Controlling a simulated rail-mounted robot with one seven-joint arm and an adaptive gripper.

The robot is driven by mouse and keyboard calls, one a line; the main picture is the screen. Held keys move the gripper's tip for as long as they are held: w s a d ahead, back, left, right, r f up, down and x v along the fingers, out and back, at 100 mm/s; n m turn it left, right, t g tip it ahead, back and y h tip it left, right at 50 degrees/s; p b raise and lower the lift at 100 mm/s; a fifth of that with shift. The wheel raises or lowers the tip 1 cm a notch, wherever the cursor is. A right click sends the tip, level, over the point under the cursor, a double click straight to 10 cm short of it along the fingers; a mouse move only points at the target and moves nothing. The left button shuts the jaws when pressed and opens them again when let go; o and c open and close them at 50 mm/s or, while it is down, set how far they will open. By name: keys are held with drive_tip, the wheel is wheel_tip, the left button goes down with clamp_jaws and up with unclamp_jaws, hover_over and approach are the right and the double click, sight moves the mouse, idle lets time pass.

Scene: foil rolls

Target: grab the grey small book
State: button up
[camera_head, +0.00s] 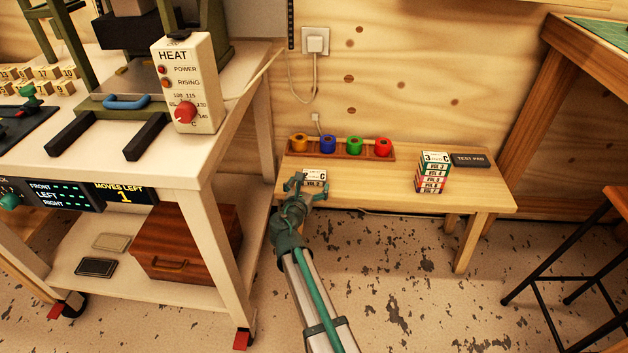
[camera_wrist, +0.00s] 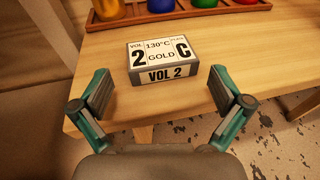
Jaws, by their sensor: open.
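The grey small book (camera_wrist: 160,62) lies flat near the front edge of the low wooden bench in the wrist view. Its labels read "VOL 2", "130°C" and "GOLD". In the head view the book (camera_head: 315,175) is partly hidden by my gripper (camera_head: 306,189). In the wrist view my gripper (camera_wrist: 161,93) is open and empty. One finger is to the left of the book and the other to the right, both nearer the camera than it. Neither finger touches the book.
On the bench (camera_head: 370,185) stand a wooden rack (camera_head: 342,152) with coloured foil rolls behind the book, a stack of volumes (camera_head: 432,172) and a black "TEST PAD" (camera_head: 470,160) at right. A white table (camera_head: 200,165) with a heat press is close on the left.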

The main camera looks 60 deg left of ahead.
sight(313, 176)
drive_tip(key=shift+b+x, duration=1.3)
drive_tip(key=shift+x, duration=1.4)
drive_tip(key=shift+r, duration=0.2)
drive_tip(key=shift+c, duration=0.2)
drive_tip(key=c, duration=0.9)
